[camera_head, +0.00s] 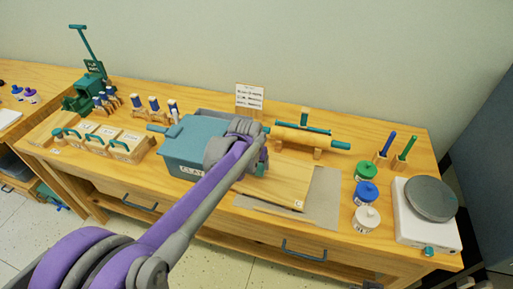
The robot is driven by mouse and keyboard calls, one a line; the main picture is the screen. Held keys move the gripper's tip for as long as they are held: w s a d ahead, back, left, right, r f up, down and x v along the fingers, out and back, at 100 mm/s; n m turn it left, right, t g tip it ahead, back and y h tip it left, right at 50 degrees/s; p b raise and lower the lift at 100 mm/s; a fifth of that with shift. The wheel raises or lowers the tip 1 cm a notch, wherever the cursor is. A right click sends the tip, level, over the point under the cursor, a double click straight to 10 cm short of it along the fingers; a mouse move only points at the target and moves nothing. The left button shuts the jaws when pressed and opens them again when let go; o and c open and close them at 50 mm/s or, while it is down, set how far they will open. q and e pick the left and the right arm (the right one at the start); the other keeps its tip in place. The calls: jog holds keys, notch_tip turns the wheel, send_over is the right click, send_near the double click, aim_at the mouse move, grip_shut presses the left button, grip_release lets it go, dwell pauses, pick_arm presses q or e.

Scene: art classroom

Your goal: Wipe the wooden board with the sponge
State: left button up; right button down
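The wooden board (286,186) lies flat on a grey mat (325,192) in the middle of the table, and its left part is hidden by my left arm. My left arm comes in from the lower left, and its gripper (260,166) is over the board's left side, beside the teal clay box (190,150). The wrist hides most of the fingers, so whether they are open, or hold anything, does not show. I cannot make out the sponge; it may be hidden behind the wrist. My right gripper is not in view.
A rolling pin (297,137) on a stand and a small sign (249,96) stand behind the board. Paint jars (366,194) and a pottery wheel (431,199) are at right. Lidded boxes (101,141) and a green clay press (84,93) are at left.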

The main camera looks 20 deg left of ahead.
pick_arm(q)
jog(key=shift+w+p+v, duration=0.2)
jog(key=shift+p+v, duration=0.3)
jog(key=shift+v, duration=0.5)
jog(key=shift+r+p, duration=1.3)
jog(key=shift+r, duration=0.65)
